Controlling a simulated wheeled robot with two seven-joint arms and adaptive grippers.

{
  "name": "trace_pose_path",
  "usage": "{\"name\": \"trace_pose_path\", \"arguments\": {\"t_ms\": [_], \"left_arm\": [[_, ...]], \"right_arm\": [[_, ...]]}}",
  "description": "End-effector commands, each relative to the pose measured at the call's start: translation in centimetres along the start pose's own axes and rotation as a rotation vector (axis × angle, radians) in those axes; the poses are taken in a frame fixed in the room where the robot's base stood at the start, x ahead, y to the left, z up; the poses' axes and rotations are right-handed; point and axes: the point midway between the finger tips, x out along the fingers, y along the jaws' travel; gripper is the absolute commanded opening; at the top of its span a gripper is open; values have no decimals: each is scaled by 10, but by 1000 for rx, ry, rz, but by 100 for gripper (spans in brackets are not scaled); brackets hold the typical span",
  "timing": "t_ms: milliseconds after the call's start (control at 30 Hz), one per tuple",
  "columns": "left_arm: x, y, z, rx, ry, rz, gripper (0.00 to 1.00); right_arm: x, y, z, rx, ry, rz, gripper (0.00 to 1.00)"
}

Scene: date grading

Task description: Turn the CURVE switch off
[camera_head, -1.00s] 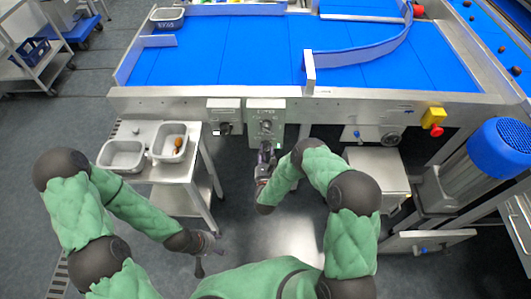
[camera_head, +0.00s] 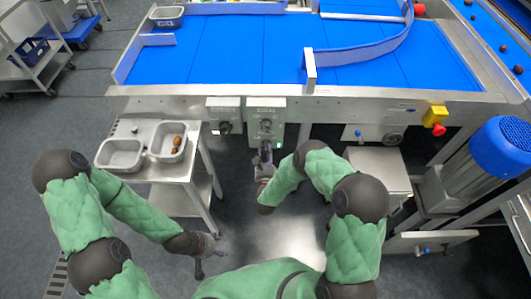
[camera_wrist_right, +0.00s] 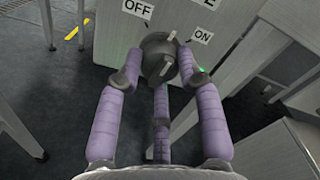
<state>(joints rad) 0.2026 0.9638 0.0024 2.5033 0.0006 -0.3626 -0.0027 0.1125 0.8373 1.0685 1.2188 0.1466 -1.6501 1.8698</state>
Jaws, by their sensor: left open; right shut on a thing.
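The switch is a dark round knob with a light grip bar (camera_wrist_right: 159,57) in the right wrist view, on a grey panel between an OFF label (camera_wrist_right: 137,8) and an ON label (camera_wrist_right: 201,36). The bar slants, its upper end lying between the two labels; I cannot tell its exact setting. My right gripper (camera_wrist_right: 158,78) is shut on the knob, its purple fingers around it. In the head view, my right gripper (camera_head: 265,153) is at the lower front of the right grey control box (camera_head: 253,113). My left gripper (camera_head: 209,254) is open and empty, low at the left.
A second control box (camera_head: 223,106) is just left. The blue conveyor (camera_head: 220,50) is above. Green lights show near the knob. Floor between my arms is clear.

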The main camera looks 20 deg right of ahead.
Motion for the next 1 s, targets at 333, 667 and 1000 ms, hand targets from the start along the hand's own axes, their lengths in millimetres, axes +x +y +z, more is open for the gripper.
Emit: {"name": "trace_pose_path", "arguments": {"t_ms": [333,667,1000], "left_arm": [[7,-3,0,0,0,0,60],[12,-4,0,0,0,0,60],[14,-5,-1,0,0,0,60]], "right_arm": [[-3,2,-8,-332,17,9,4],[-3,0,-7,-617,16,10,4],[-3,-1,-6,-799,15,9,4]]}}
